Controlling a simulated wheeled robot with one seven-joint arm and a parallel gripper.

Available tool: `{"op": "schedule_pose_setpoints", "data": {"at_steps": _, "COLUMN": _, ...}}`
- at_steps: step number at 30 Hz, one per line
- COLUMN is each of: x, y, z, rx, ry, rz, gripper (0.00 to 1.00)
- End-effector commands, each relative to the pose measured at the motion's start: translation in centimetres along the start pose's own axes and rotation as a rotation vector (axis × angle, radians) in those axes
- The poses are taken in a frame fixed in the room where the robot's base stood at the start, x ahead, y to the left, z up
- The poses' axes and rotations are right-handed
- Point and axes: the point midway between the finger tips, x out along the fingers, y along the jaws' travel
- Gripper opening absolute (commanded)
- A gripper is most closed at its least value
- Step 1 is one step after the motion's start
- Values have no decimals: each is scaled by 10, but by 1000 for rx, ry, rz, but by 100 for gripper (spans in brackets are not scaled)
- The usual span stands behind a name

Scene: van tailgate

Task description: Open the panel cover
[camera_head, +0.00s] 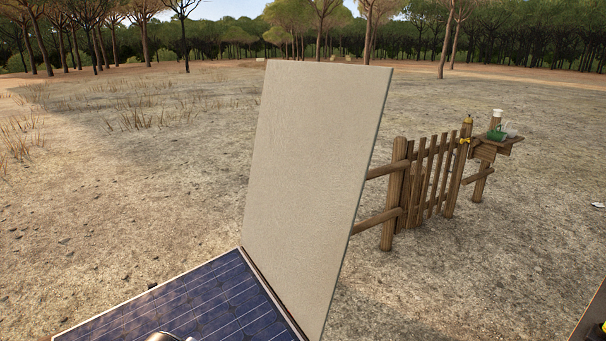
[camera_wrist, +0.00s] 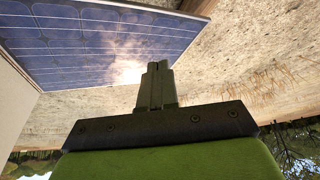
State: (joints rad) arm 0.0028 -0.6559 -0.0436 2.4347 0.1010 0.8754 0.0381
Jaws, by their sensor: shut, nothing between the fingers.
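The panel cover (camera_head: 312,170) is a flat beige board. It stands raised, leaning slightly back, along the right edge of the blue solar panel (camera_head: 195,305), whose cells are exposed. In the wrist view the solar panel (camera_wrist: 95,45) fills the upper left, with a bright glare on it. A strip of the beige cover (camera_wrist: 14,105) shows at the left edge of that view. My gripper (camera_wrist: 158,68) is shut and empty, apart from the cover, with its fingers pointing toward the solar panel's edge. In the head view the fingers cannot be made out.
Behind the cover to the right stands a wooden fence with a gate (camera_head: 430,178). A small post shelf (camera_head: 497,140) beside it holds a green item and a white-topped one. Open dry ground lies left and behind, with trees beyond. A dark edge shows at bottom right.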

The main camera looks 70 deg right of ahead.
Motion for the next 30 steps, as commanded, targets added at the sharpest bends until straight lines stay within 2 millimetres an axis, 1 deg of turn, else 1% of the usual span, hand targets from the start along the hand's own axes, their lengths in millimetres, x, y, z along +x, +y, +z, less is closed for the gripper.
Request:
{"op": "schedule_pose_setpoints", "data": {"at_steps": 1, "x": -2, "y": 6, "z": -9, "rx": 39, "ry": -3, "rz": 16, "gripper": 0}}
{"op": "schedule_pose_setpoints", "data": {"at_steps": 5, "x": -4, "y": 29, "z": -32, "rx": 165, "ry": -9, "rz": 76, "gripper": 0}}
{"op": "schedule_pose_setpoints", "data": {"at_steps": 8, "x": -6, "y": 55, "z": -53, "rx": 292, "ry": -12, "rz": 146, "gripper": 0}}
{"op": "schedule_pose_setpoints", "data": {"at_steps": 11, "x": -8, "y": 88, "z": -75, "rx": 442, "ry": -11, "rz": 243, "gripper": 0}}
{"op": "schedule_pose_setpoints", "data": {"at_steps": 14, "x": -13, "y": 130, "z": -95, "rx": 617, "ry": -4, "rz": 379, "gripper": 0}}
{"op": "schedule_pose_setpoints", "data": {"at_steps": 17, "x": -25, "y": 185, "z": -114, "rx": 824, "ry": 22, "rz": 583, "gripper": 0}}
{"op": "schedule_pose_setpoints", "data": {"at_steps": 18, "x": -34, "y": 210, "z": -120, "rx": 915, "ry": 42, "rz": 694, "gripper": 0}}
{"op": "schedule_pose_setpoints", "data": {"at_steps": 20, "x": -54, "y": 248, "z": -127, "rx": 1049, "ry": 93, "rz": 888, "gripper": 0}}
{"op": "schedule_pose_setpoints", "data": {"at_steps": 21, "x": -70, "y": 270, "z": -130, "rx": 1126, "ry": 138, "rz": 1026, "gripper": 0}}
{"op": "schedule_pose_setpoints", "data": {"at_steps": 23, "x": -97, "y": 295, "z": -134, "rx": 1214, "ry": 222, "rz": 1230, "gripper": 0}}
{"op": "schedule_pose_setpoints", "data": {"at_steps": 24, "x": -114, "y": 305, "z": -137, "rx": 1253, "ry": 284, "rz": 1355, "gripper": 0}}
{"op": "schedule_pose_setpoints", "data": {"at_steps": 27, "x": -149, "y": 316, "z": -143, "rx": 1300, "ry": 428, "rz": 1591, "gripper": 0}}
{"op": "schedule_pose_setpoints", "data": {"at_steps": 30, "x": -165, "y": 316, "z": -146, "rx": 1310, "ry": 515, "rz": 1709, "gripper": 0}}
